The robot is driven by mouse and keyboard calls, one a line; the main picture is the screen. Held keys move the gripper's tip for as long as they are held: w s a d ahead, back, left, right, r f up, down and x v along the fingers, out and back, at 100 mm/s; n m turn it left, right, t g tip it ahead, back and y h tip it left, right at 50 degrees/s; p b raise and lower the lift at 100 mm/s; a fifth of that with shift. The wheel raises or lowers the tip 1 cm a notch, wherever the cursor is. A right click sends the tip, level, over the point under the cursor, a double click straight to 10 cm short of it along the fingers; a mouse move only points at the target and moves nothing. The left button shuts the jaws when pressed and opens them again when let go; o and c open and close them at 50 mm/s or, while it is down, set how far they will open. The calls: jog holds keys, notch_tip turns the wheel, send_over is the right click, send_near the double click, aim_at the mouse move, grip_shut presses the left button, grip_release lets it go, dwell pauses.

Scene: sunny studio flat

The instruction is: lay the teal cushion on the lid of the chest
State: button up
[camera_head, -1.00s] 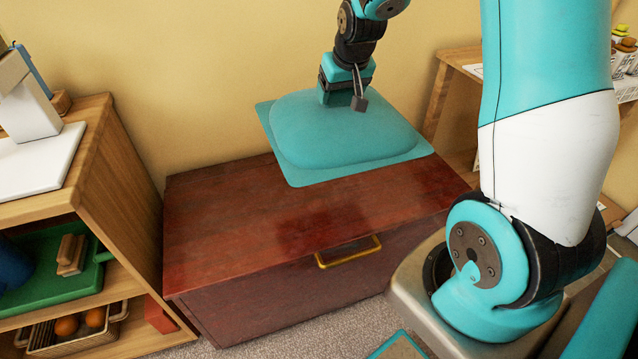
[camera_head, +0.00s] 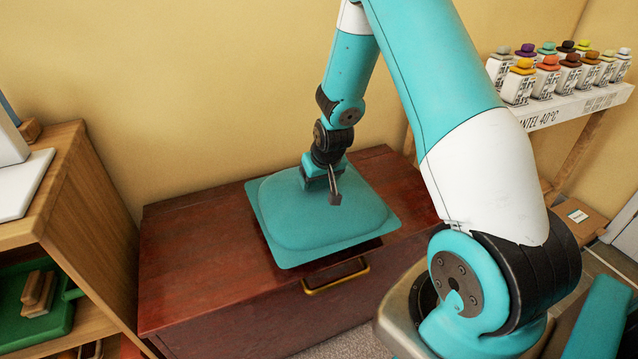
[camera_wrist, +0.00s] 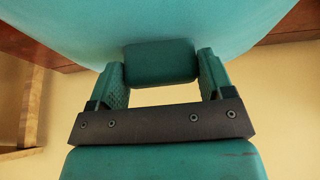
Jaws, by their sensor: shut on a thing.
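The teal cushion (camera_head: 340,222) is flat and level, low over the right half of the dark red wooden chest (camera_head: 190,262), with its front edge near the brass handle (camera_head: 336,277). A dark shadow shows under its front right edge; I cannot tell whether it touches the lid. My gripper (camera_head: 322,182) is over the cushion's top, toward its back. In the wrist view my gripper (camera_wrist: 161,85) is shut on a teal block-like grip (camera_wrist: 160,62) on the cushion (camera_wrist: 190,22). The cushion hides part of the lid.
A wooden shelf (camera_head: 85,200) stands close to the chest's left, with a green tray (camera_head: 60,330) inside. A rack of several paint jars (camera_head: 545,80) is at the right. The left part of the lid is bare. The yellow wall (camera_head: 180,90) is right behind.

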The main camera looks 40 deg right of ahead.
jog(key=shift+f, duration=0.6)
jog(key=shift+f, duration=0.15)
jog(key=o, duration=1.5)
